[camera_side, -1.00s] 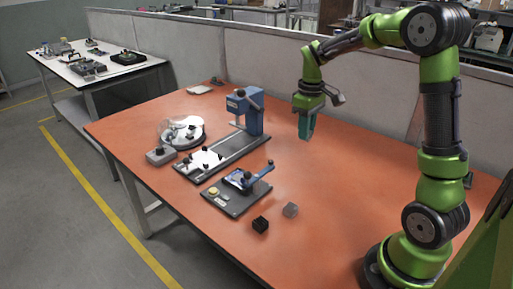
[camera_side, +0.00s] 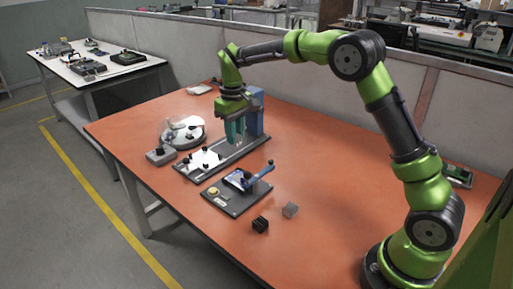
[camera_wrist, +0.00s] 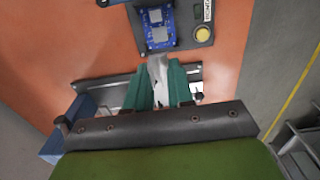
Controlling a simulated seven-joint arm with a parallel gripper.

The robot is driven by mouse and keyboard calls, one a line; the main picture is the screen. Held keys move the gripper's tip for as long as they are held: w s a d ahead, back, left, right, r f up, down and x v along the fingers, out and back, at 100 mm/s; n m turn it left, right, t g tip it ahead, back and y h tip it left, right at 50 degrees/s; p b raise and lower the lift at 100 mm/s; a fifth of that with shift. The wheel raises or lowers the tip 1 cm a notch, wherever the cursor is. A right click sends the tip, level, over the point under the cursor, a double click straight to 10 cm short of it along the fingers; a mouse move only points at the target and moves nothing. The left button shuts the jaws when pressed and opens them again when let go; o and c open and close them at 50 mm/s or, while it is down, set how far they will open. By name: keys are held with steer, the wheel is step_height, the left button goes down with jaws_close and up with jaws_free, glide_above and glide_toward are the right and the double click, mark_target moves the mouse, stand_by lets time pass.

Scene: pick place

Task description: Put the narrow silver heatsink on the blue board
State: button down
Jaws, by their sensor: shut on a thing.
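The blue board (camera_side: 240,179) lies in a dark fixture on the orange table. In the wrist view, the blue board (camera_wrist: 148,34) is just beyond my fingertips and carries silver square parts. My gripper (camera_side: 236,142) hangs above the long grey fixture, behind and apart from the board. In the wrist view, its green fingers (camera_wrist: 156,82) are closed around a narrow silver piece, which looks like the narrow silver heatsink (camera_wrist: 158,68). The side view does not show this piece clearly.
A blue press (camera_side: 256,112) rises beside my gripper. A round clear-covered device (camera_side: 183,131) is at left. The table's right middle is clear.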

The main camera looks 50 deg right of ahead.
steer(key=shift+f, duration=5.15)
steer(key=shift+f, duration=0.8)
steer(key=c, duration=0.9)
jaws_free()
steer(key=c, duration=0.4)
steer(key=shift+o, duration=0.2)
steer(key=shift+r, duration=0.1)
steer(key=shift+r, duration=3.45)
